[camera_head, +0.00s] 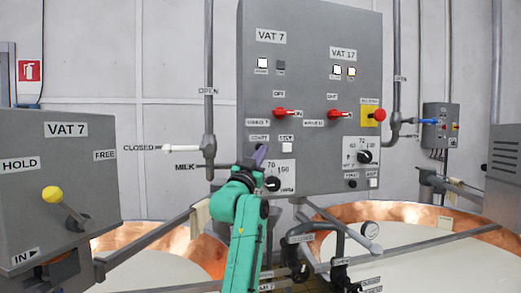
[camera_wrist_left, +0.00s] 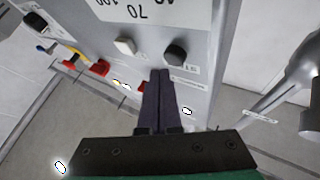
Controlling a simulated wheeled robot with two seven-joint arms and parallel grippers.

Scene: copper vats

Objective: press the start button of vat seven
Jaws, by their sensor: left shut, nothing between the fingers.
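The grey control panel (camera_head: 310,60) carries a VAT 7 label (camera_head: 271,36) at its upper left and a VAT 17 label on its right half. Low on the vat seven side are a dark round button (camera_wrist_left: 175,54) and a white button (camera_head: 286,147); the white one also shows in the left wrist view (camera_wrist_left: 125,46). In the head view my fingers largely cover the dark button. My left gripper (camera_head: 261,151) is shut and empty, its purple fingertips close to the dark button in the left wrist view (camera_wrist_left: 160,73). I cannot tell whether they touch it. My right gripper is not in view.
Red switches (camera_head: 280,112) and a red emergency knob (camera_head: 380,115) sit higher on the panel. A dial (camera_head: 272,184) lies just below my fingers. A valve handle with a white grip (camera_head: 181,148) sticks out to the left. A yellow-knobbed lever box (camera_head: 52,194) stands at far left.

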